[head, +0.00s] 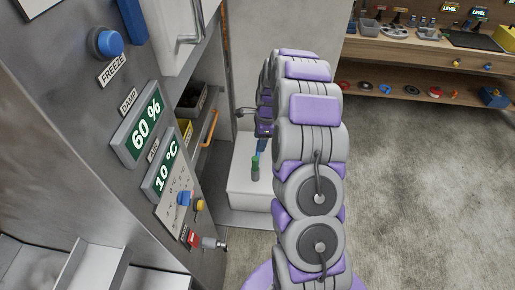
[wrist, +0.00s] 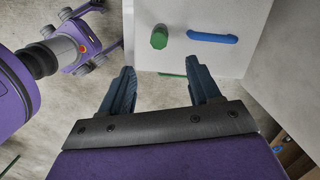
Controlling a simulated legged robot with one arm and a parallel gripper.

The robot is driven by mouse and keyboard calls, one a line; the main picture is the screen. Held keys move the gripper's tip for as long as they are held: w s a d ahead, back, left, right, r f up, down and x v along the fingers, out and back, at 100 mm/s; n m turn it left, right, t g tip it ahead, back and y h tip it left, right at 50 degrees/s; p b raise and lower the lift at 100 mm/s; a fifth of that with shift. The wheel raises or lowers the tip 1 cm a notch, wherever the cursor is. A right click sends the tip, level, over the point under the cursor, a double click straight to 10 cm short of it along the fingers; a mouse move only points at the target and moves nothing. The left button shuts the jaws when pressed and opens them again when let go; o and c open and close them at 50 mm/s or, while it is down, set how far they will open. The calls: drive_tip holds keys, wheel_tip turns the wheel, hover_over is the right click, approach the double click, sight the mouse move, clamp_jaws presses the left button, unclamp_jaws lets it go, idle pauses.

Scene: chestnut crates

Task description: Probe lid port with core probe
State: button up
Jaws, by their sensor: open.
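My gripper (wrist: 158,72) is open, with its two dark fingers apart and nothing between them. An upright green cylinder (wrist: 159,38) stands on a white box (wrist: 143,18) ahead of the fingertips. A blue bar (wrist: 212,37) lies beside it, to its right in the wrist view. In the head view the green cylinder (head: 255,170) stands on the white box (head: 240,195), left of my arm. I cannot tell which of these is the core probe. I cannot make out a lid port. My arm hides part of the box in the head view.
A grey metal cabinet (head: 60,120) with green displays (head: 146,128) and a blue button (head: 106,43) stands close on the left. A wooden workbench (head: 430,45) with tools is at the back right. The concrete floor (head: 420,190) on the right is clear.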

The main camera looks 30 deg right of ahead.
drive_tip(key=shift+s+d+r, duration=0.1)
drive_tip(key=shift+d+r, duration=0.05)
drive_tip(key=shift+r, duration=0.65)
drive_tip(key=shift+d+r, duration=0.1)
drive_tip(key=shift+r, duration=0.7)
drive_tip(key=s+a+r+n+g+b, duration=0.1)
drive_tip(key=s+a+r+n, duration=0.5)
drive_tip(key=s+a, duration=0.15)
drive_tip(key=s+a+r+n+b, duration=0.1)
drive_tip(key=s+a+r+n, duration=0.55)
drive_tip(key=s, duration=0.25)
drive_tip(key=s+a+n+h+b, duration=0.1)
drive_tip(key=s+n, duration=0.3)
drive_tip(key=s, duration=0.7)
drive_tip(key=s+a+n+g+b, duration=0.1)
drive_tip(key=s+a+n, duration=0.2)
drive_tip(key=s, duration=0.8)
drive_tip(key=shift+s+a+r+n+h, duration=0.35)
drive_tip(key=shift+a+r+n+h, duration=0.05)
drive_tip(key=shift+n, duration=0.75)
drive_tip(key=shift+c, duration=0.2)
